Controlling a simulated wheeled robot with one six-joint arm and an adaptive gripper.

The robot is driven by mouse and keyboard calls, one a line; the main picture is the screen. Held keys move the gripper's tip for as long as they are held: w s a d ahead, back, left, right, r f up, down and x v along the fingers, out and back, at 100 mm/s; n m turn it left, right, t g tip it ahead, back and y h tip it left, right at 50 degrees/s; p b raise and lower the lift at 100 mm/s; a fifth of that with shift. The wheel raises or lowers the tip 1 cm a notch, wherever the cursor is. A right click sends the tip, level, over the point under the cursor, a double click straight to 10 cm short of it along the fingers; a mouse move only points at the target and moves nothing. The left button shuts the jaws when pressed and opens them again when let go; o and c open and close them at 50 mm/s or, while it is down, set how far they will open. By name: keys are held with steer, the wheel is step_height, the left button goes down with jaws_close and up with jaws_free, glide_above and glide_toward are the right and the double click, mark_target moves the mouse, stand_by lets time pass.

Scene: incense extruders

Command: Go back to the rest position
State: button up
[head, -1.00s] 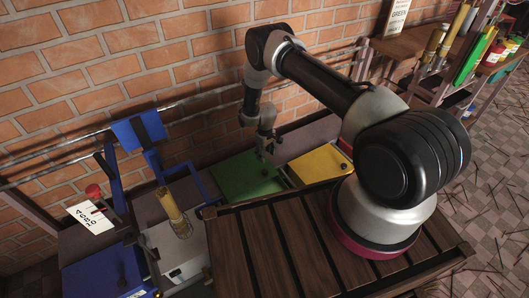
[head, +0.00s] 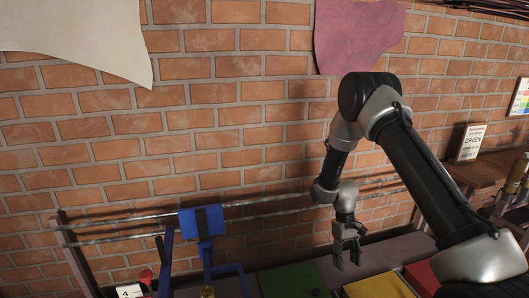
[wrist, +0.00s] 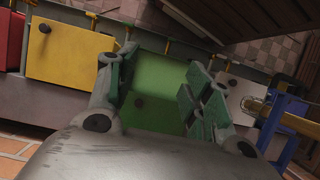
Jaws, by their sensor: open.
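My gripper (head: 348,258) hangs down from the bent arm, in front of the brick wall and above the bench. In the wrist view my gripper (wrist: 155,98) has its two green-padded fingers spread apart, with nothing between them. Beyond the fingers lies a green panel (wrist: 160,85) on the bench. The green panel also shows at the bottom of the head view (head: 292,281).
A yellow panel (wrist: 75,55) and a red one (wrist: 12,38) lie beside the green. A blue frame (head: 205,222) stands left of my gripper. A rail (head: 130,236) runs along the brick wall (head: 230,120).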

steer(key=s+d+r+m+t, duration=0.15)
steer(key=s+r, duration=0.25)
steer(key=r, duration=0.9)
steer(key=s+d+r, duration=0.2)
steer(key=s+r, duration=0.3)
steer(key=r, duration=0.7)
steer(key=s+d+r+m+t, duration=0.1)
steer(key=s+d+r+t, duration=0.1)
steer(key=s+r, duration=0.5)
steer(key=s+d+r+t, duration=0.2)
steer(key=s+r+t, duration=0.3)
steer(key=s+r, duration=0.3)
steer(key=shift+s+d+r+m+y, duration=0.2)
steer(key=shift+d+r+m+y, duration=0.15)
steer(key=shift+r, duration=1.45)
